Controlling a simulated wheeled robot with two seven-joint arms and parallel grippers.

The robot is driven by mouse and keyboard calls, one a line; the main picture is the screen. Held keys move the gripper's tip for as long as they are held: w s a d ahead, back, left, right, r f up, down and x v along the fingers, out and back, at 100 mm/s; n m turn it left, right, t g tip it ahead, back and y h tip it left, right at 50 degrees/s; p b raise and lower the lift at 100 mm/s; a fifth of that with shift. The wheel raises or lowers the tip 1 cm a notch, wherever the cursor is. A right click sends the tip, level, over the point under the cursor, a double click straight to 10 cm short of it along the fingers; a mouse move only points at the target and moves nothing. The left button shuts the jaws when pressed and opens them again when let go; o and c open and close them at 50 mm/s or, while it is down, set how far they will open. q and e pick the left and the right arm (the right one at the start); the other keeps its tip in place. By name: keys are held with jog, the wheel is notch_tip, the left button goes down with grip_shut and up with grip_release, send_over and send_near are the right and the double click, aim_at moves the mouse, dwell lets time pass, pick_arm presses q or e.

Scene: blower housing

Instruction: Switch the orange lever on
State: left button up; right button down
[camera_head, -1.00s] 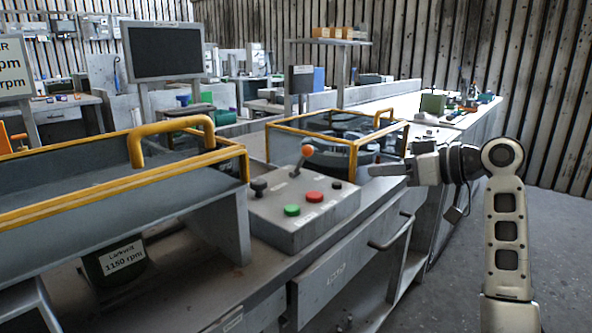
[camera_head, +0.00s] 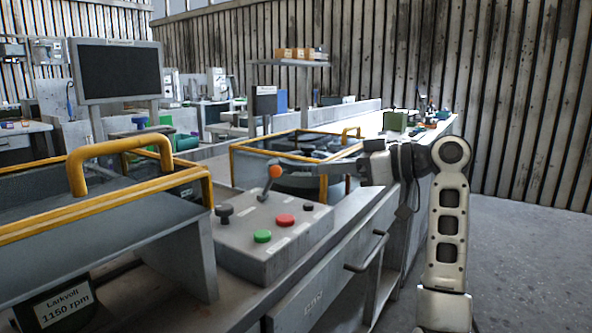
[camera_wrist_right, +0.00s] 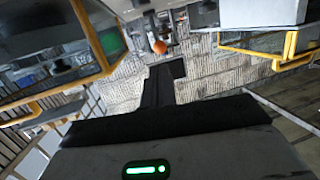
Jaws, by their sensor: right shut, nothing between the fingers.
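The orange lever (camera_head: 276,171) has a round orange knob on a short stem. It stands on the back part of the grey control box, and its stem leans up and to the right. In the right wrist view the orange knob (camera_wrist_right: 159,47) shows just beyond the fingertips. My right gripper (camera_head: 290,161) reaches in from the right, shut and empty, with its tips close to the knob. I cannot tell whether they touch it. In the right wrist view its dark fingers (camera_wrist_right: 166,78) point toward the knob. My left gripper is not in view.
The control box also carries a green button (camera_head: 263,236), a red button (camera_head: 285,220) and a black knob (camera_head: 224,211). A yellow-railed guard (camera_head: 235,165) stands behind the lever. Another yellow rail (camera_head: 125,147) is at left. Open floor (camera_head: 530,250) lies at right.

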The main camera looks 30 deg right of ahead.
aim_at(281, 171)
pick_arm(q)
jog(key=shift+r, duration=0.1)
pick_arm(e)
jog(key=x, duration=0.7)
jog(key=shift+w+a, duration=0.15)
jog(key=shift+w, duration=0.05)
